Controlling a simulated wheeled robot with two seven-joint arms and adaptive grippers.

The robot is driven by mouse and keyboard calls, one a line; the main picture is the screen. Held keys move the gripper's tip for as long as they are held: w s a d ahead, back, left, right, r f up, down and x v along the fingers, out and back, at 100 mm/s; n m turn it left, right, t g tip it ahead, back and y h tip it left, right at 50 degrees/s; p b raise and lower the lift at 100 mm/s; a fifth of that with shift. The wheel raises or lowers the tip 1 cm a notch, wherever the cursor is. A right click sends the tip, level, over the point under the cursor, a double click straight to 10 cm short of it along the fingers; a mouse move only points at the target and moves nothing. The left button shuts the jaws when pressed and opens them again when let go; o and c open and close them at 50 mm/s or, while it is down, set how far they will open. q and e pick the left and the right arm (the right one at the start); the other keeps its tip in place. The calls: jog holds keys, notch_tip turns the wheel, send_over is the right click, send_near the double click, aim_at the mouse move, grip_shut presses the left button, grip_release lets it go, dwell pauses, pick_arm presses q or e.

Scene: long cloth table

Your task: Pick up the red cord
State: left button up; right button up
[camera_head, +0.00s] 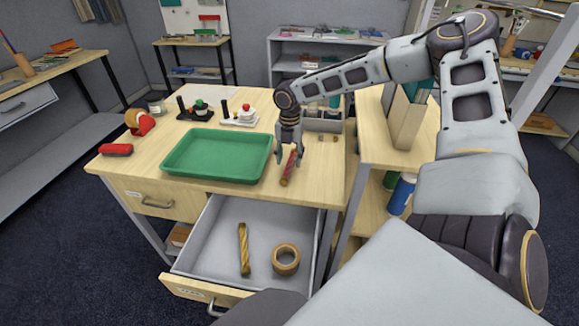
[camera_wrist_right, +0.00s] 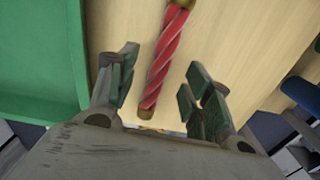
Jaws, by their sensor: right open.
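The red cord (camera_head: 289,167) is a short twisted bundle with brownish ends. It lies on the wooden table to the right of the green tray. My right gripper (camera_head: 289,155) is above it, pointing down, and hides part of it in the head view. In the right wrist view the red cord (camera_wrist_right: 167,58) runs between the two open fingers of my right gripper (camera_wrist_right: 158,88), with a gap on each side. My left gripper does not show.
The green tray (camera_head: 168,154) stands close to the left of my right gripper. The drawer (camera_head: 205,240) below is open and holds a yellow twisted cord (camera_head: 243,250) and a tape roll (camera_head: 286,260). A grey bin (camera_head: 325,125) stands behind. A red object (camera_head: 116,150) lies at the left.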

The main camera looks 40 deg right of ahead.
jog(key=shift+f, duration=1.2)
grip_shut()
